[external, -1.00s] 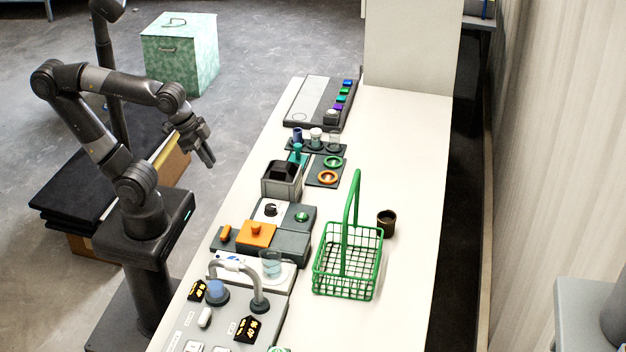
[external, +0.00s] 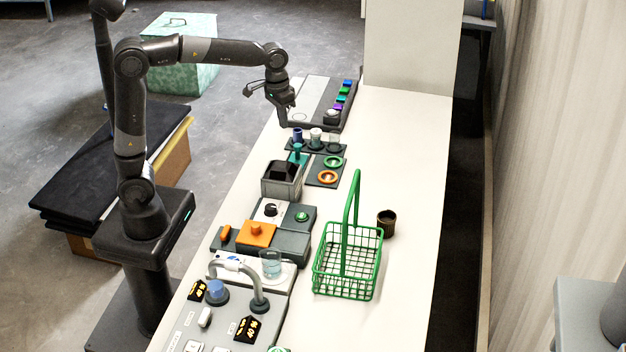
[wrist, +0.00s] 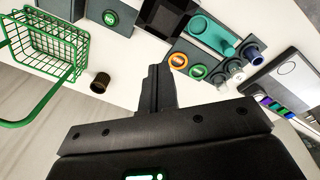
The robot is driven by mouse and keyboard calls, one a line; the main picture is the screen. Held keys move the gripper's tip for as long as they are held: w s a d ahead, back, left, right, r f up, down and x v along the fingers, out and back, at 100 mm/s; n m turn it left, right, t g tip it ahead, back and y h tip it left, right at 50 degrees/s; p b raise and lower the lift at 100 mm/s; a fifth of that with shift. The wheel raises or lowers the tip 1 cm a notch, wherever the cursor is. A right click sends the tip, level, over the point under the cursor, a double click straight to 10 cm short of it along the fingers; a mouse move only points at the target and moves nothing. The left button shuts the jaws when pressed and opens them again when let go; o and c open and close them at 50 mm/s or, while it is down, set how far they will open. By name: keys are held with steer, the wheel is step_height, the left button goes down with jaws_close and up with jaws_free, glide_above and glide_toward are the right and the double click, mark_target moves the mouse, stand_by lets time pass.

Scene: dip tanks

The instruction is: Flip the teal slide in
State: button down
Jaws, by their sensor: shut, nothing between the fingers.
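A small teal slide (external: 341,98) sits in a row of coloured pieces along the right side of the dark panel (external: 296,118) at the far end of the counter. Blue and green pieces are beyond it and a purple one is nearer. The same row shows small at the right edge of the wrist view, where I cannot clearly pick out the teal one. My gripper (external: 284,123) is shut and empty, pointing down beside the panel's near left corner, apart from the teal slide. Its closed fingers also show in the wrist view (wrist: 157,84).
A rack with small jars (external: 316,138) stands just in front of the panel. A green wire basket (external: 347,270) and dark cup (external: 386,222) stand right.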

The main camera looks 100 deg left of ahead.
steer(key=a+f+n+g+h, duration=0.1)
steer(key=a+f+n, duration=0.2)
steer(key=a, duration=0.9)
steer(key=a+f+n+g+h, duration=0.1)
steer(key=a+f+n, duration=0.2)
steer(key=a+f, duration=0.5)
steer(key=a, duration=0.5)
steer(key=shift+w+f+h, duration=0.3)
steer(key=shift+w+f, duration=0.05)
steer(key=shift+f, duration=0.05)
steer(key=shift+d+f, duration=0.1)
steer(key=x, duration=0.9)
steer(key=shift+f, duration=0.4)
steer(key=d, duration=1)
steer(key=shift+d, duration=0.4)
steer(key=v, duration=1)
steer(key=shift+a, duration=0.1)
